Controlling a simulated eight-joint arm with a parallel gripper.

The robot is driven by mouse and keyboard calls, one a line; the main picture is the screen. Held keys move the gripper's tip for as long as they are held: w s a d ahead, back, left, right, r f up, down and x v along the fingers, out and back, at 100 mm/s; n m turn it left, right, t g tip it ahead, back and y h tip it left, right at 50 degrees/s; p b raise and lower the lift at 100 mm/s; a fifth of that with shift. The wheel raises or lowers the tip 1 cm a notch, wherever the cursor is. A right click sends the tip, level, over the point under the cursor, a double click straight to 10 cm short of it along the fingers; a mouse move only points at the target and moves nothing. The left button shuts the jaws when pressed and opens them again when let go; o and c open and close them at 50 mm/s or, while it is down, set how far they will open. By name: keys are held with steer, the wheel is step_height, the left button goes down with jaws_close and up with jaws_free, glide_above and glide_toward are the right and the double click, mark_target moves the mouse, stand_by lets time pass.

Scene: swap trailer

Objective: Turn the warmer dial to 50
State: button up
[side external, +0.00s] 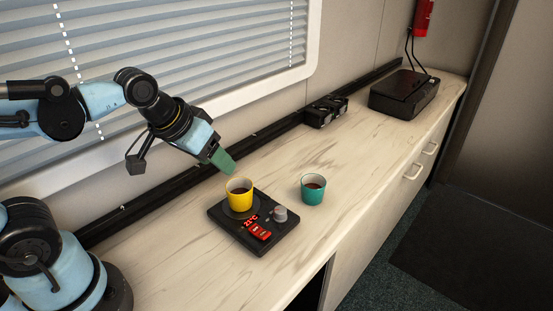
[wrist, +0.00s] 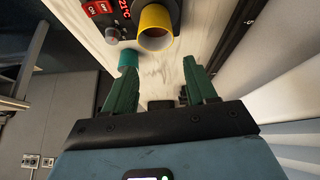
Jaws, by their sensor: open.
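The black warmer (side external: 241,237) lies on the counter. Its grey dial (side external: 280,213) sits at the right corner, and the dial also shows in the wrist view (wrist: 112,33). A red display on it reads about 21°C, and a red switch (side external: 261,231) is beside the display. A yellow cup (side external: 239,194) with dark liquid stands on the warmer's plate. My gripper (side external: 226,162) is above and behind the yellow cup, apart from the dial. In the wrist view its two green fingers (wrist: 163,79) are spread with nothing between them. The dial's exact setting is too small to read.
A teal cup (side external: 313,189) with dark liquid stands on the counter right of the warmer. A black socket block (side external: 325,112) is at the wall rail, and a black box (side external: 404,93) is at the far end. The counter (side external: 170,267) in front of the warmer is clear.

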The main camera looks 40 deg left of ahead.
steer(key=w+d+r+n+g, duration=0.2)
steer(key=w+d+n+g, duration=0.1)
steer(key=w+d+n, duration=0.15)
steer(key=n+g, duration=0.3)
glide_above(280, 209)
steer(key=f, duration=0.1)
step_height(280, 209, down, 12)
steer(key=shift+f, duration=0.2)
jaws_close()
stand_by(0.5)
